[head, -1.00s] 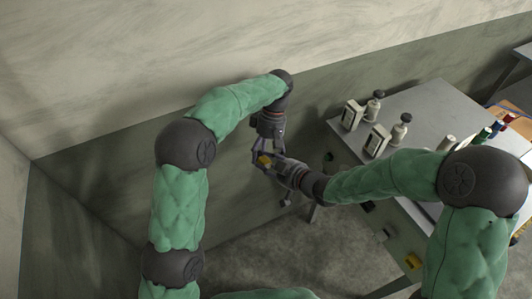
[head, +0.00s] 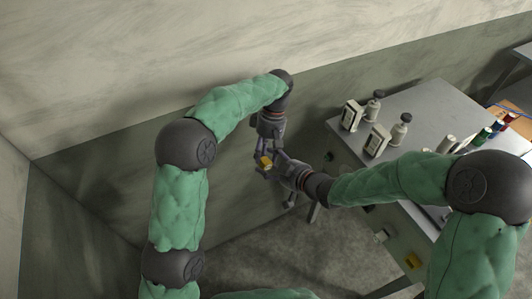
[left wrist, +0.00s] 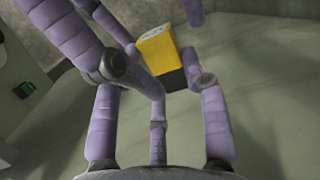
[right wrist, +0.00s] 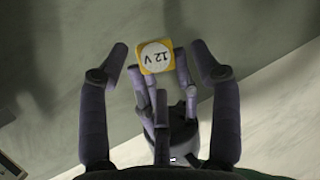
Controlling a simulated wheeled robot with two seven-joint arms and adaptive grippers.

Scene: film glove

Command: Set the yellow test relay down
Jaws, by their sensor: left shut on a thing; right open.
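The yellow test relay (head: 265,162) is held in the air left of the bench. My left gripper (head: 264,153) is shut on it from above. In the left wrist view the relay (left wrist: 159,47) shows a yellow case and a dark base. Whether a right finger touches the relay is unclear.
A grey bench (head: 425,100) stands to the right, carrying pale boxes (head: 377,139), bottles (head: 400,130) and spools. A green part (head: 330,156) is on its near side panel, with a yellow one (head: 413,261) lower right. A wall rises behind my grippers.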

